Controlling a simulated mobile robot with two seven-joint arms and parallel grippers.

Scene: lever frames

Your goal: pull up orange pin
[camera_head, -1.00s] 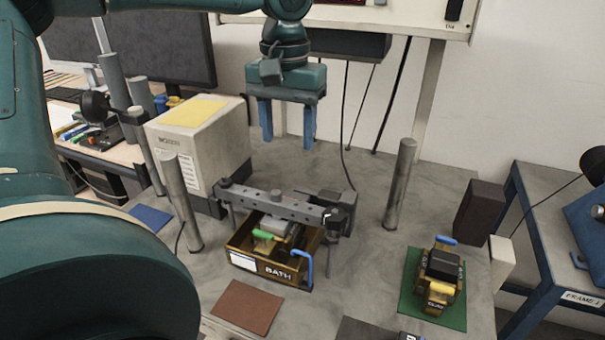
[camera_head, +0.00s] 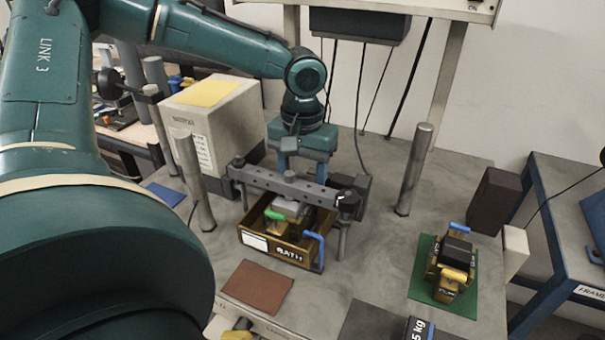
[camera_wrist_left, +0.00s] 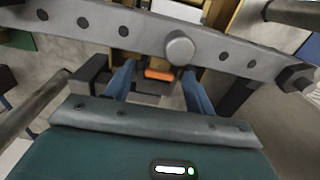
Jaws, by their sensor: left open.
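The orange pin (camera_wrist_left: 160,74) shows in the left wrist view as a small orange bar beside the holed grey beam (camera_wrist_left: 90,25). It lies between my left gripper's blue fingers (camera_wrist_left: 158,80), and I see no contact. In the head view the left gripper (camera_head: 302,168) points down just behind the beam (camera_head: 290,186), open, with its fingertips hidden. The pin is hidden there too. The beam spans the back of the brown BATH box (camera_head: 250,238). My right gripper is not in view.
Grey posts stand left (camera_head: 193,180) and right (camera_head: 413,170) of the beam. A beige box (camera_head: 225,125) stands close left of my gripper. A blue handle (camera_head: 314,250) and a green one (camera_head: 275,215) show at the BATH box. A green mat (camera_head: 420,285) lies right.

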